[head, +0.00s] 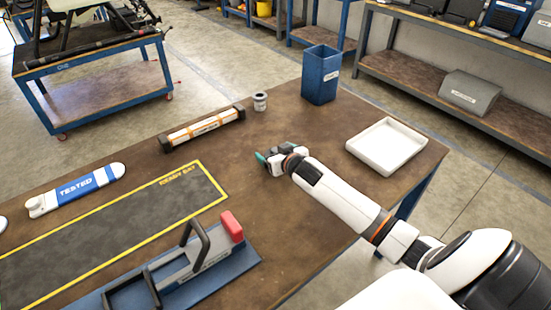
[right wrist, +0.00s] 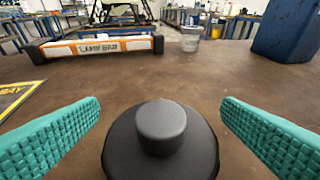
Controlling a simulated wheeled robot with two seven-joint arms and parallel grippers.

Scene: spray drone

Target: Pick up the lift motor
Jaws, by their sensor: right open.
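A dark round motor-like part (right wrist: 160,145), a wide black disc with a narrower cylinder on top, stands on the table in the right wrist view. I take it to be the lift motor. My right gripper (head: 272,155) is low over the middle of the table. In the right wrist view its two teal ribbed fingers are spread wide, one on each side of the part, with gaps between. The gripper is open and empty. In the head view the hand mostly hides the part. My left gripper is not in view.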

